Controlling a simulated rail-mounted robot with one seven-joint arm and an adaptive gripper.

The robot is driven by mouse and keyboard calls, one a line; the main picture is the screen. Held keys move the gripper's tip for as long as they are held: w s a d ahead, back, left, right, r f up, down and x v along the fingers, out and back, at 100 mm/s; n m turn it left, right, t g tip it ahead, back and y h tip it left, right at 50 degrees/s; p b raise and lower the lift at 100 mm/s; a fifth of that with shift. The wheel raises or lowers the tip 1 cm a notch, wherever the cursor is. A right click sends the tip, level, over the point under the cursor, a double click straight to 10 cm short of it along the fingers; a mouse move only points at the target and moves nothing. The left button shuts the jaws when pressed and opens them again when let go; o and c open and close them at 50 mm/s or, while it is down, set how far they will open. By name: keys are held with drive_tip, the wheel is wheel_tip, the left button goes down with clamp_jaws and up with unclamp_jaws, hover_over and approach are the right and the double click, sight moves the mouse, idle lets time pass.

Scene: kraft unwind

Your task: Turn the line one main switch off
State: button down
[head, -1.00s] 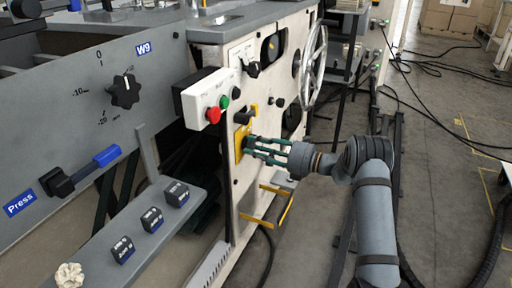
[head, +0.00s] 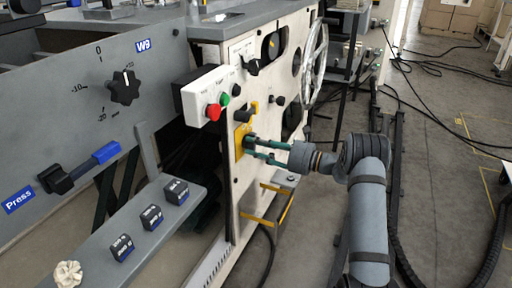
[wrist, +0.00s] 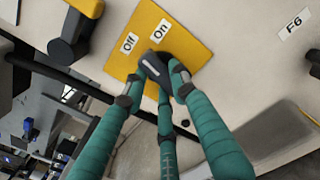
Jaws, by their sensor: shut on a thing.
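The yellow switch plate (head: 239,143) is on the white machine panel, below the push-button box. In the wrist view the plate (wrist: 185,50) carries the labels "Off" (wrist: 130,42) and "On" (wrist: 158,32). A dark switch knob (wrist: 154,66) with a pale line on it sits at the plate's edge in that view. My gripper (head: 250,149), with teal fingers, is at the plate. In the wrist view my gripper (wrist: 158,78) is shut on the knob, its fingertips around it. The fingers partly hide the knob, and I cannot tell which label it points to.
A white box with a red button (head: 213,112) and a green button (head: 224,103) juts out above the plate. A yellow-black handle (wrist: 75,35) is close beside the plate. A handwheel (head: 316,65) stands behind. Floor to the right has cables.

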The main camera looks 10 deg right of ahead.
drive_tip(key=shift+f+n+b, duration=0.15)
drive_tip(key=shift+n+b, duration=0.2)
drive_tip(key=shift+n, duration=0.75)
drive_tip(key=c, duration=1.4)
unclamp_jaws()
drive_tip(key=shift+d, duration=0.15)
drive_tip(key=v, duration=1.2)
drive_tip(key=shift+a, duration=0.2)
drive_tip(key=x, duration=1.2)
